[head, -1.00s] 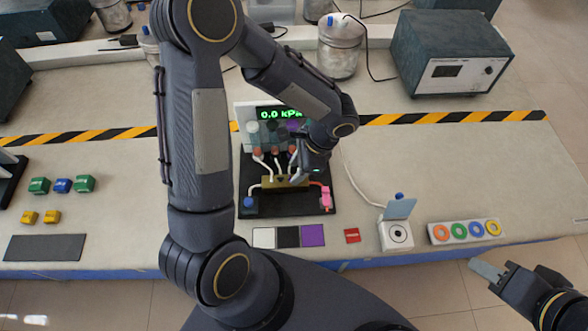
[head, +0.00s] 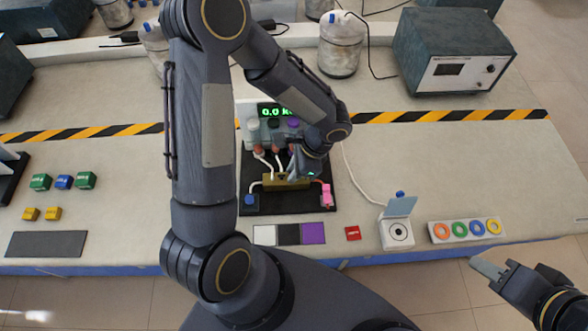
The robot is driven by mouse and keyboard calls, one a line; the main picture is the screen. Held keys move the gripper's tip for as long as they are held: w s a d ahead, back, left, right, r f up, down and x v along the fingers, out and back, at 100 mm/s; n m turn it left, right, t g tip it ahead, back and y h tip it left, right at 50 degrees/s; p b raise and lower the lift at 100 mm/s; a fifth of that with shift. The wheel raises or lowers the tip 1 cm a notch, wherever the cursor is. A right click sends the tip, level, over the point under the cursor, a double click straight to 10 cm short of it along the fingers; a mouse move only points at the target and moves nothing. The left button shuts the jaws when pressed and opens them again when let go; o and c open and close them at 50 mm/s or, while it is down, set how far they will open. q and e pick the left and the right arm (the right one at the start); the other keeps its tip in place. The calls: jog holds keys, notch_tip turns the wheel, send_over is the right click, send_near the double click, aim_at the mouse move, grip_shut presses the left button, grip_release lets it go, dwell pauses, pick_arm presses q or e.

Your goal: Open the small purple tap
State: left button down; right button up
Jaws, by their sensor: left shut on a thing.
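A black stand (head: 288,203) on the bench carries a brass manifold (head: 272,183) with white tubes running up to several containers. One container has a purple top (head: 293,123). My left gripper (head: 297,172) reaches down over the right half of the manifold and is shut on a small part there. The gripper covers that part, so its colour and the turn of the small purple tap cannot be made out. A pink fitting (head: 326,196) and a blue knob (head: 250,200) sit at the stand's ends. My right gripper (head: 488,269) is in front of the bench, away from the stand; its jaw gap is unclear.
A display (head: 276,112) stands behind the manifold, partly covered by my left arm. White, black and purple squares (head: 313,233), a red block (head: 352,233), a white device (head: 397,232) and a ring tray (head: 466,240) lie nearer the front edge. Coloured blocks (head: 63,183) lie left.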

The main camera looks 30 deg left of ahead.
pick_arm(q)
jog(key=shift+w+a+f+n+g+h+b, duration=0.15)
jog(key=shift+n+b, duration=0.2)
jog(key=shift+n, duration=0.25)
jog(key=shift+w+d+n+g+h+b, duration=0.15)
jog(key=shift+n+b, duration=0.15)
jog(key=shift+n, duration=0.3)
jog(key=shift+s+a+n+h, duration=0.15)
jog(key=shift+n+h, duration=0.15)
jog(key=shift+n, duration=0.7)
jog(key=c, duration=1.3)
grip_release()
jog(key=shift+r, duration=0.25)
jog(key=b+v, duration=0.1)
jog(key=v, duration=0.6)
jog(key=shift+w+r, duration=0.25)
